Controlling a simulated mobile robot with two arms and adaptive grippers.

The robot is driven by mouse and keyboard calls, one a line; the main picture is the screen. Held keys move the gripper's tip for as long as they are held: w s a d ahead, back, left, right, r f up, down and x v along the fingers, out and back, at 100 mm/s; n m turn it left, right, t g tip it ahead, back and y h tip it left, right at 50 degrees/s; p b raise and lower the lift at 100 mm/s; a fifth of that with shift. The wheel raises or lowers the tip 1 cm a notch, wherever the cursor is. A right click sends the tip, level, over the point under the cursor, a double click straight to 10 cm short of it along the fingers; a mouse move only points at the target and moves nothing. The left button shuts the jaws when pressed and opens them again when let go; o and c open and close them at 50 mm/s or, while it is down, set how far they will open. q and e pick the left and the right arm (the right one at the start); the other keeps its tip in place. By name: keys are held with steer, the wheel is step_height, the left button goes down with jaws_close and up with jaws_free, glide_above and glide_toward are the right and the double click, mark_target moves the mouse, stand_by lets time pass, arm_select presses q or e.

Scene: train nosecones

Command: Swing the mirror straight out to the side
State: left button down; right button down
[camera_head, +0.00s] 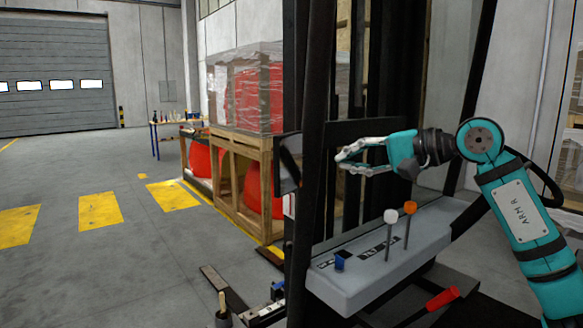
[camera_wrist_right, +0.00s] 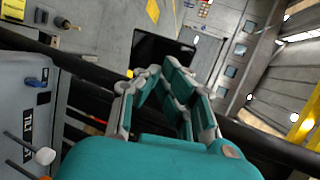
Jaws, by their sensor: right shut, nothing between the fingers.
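The mirror (camera_head: 288,163) is a dark-framed panel on the left side of the black upright post (camera_head: 316,130). It is seen at a steep angle, with part of a greyish face showing. In the right wrist view a dark rectangular panel (camera_wrist_right: 160,52), apparently the mirror, lies beyond the fingertips and past the dark post. My right gripper (camera_head: 343,159) is shut and empty, pointing left, to the right of the post in the head view. It looks apart from the mirror. My left gripper is not in view.
A grey control console (camera_head: 375,262) with a white-knobbed lever (camera_head: 390,217), an orange-knobbed lever (camera_head: 410,209) and a blue switch (camera_head: 342,257) lies below my right gripper. Wrapped crates (camera_head: 243,160) stand behind the post. The floor at left is open.

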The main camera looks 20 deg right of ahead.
steer(key=p, duration=0.6)
glide_toward(284, 170)
steer(key=x, duration=0.7)
steer(key=shift+s+a+r, duration=0.1)
steer(key=shift+r, duration=0.05)
